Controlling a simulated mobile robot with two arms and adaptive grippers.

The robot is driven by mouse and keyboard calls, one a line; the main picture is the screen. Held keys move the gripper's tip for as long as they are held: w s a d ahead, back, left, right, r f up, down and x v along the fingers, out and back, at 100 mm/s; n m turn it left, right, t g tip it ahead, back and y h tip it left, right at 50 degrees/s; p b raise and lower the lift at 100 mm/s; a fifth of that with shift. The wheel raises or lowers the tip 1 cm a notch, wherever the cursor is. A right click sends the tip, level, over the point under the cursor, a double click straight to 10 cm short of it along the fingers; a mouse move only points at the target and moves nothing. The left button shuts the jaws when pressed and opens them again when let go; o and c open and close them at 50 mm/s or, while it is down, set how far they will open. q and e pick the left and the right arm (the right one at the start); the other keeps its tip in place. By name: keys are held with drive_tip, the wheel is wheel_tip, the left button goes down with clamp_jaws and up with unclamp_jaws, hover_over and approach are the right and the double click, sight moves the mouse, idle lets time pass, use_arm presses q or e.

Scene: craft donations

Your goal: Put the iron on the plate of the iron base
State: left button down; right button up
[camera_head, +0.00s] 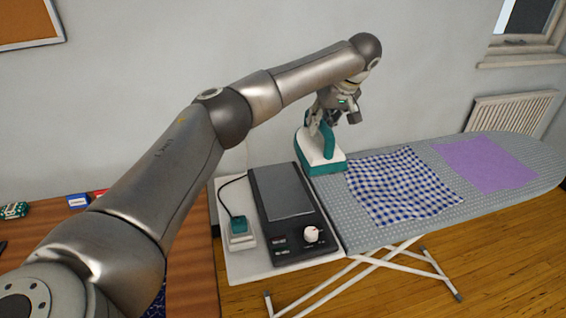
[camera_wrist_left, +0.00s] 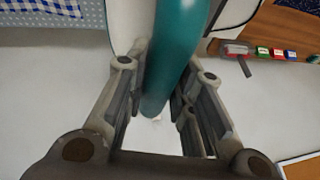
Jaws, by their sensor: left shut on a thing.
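The iron (camera_head: 318,161), teal and white, is at the far left end of the ironing board in the head view. My left gripper (camera_head: 334,116) is shut on its teal handle, which also shows between the fingers in the left wrist view (camera_wrist_left: 178,50). The iron is just behind the iron base (camera_head: 263,225), a black unit with a grey plate (camera_head: 287,190) and a white knob. The plate is bare. I cannot tell whether the iron touches the board or hangs slightly above it. My right gripper is not in view.
A blue checked cloth (camera_head: 400,187) and a purple cloth (camera_head: 487,163) lie on the ironing board (camera_head: 440,148). A small teal and white item with a cord (camera_head: 239,228) sits left of the base. A wooden table (camera_head: 189,250) with small items is at left.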

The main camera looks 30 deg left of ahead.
sight(303, 144)
use_arm(q)
drive_tip(key=s+a, duration=0.1)
drive_tip(key=s+a+f, duration=0.1)
drive_tip(key=s+a+p, duration=0.1)
drive_tip(key=shift+s+f, duration=0.1)
drive_tip(key=shift+f, duration=0.15)
drive_tip(key=s+a+f+p, duration=0.3)
drive_tip(key=s+f+p, duration=0.1)
drive_tip(key=f, duration=0.5)
drive_tip(key=shift+a+f, duration=0.15)
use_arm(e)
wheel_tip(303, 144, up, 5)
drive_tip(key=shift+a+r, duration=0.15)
use_arm(q)
drive_tip(key=shift+s, duration=0.1)
drive_tip(key=c, duration=1.3)
unclamp_jaws()
drive_tip(key=shift+s+f, duration=0.1)
drive_tip(key=shift+o, duration=0.2)
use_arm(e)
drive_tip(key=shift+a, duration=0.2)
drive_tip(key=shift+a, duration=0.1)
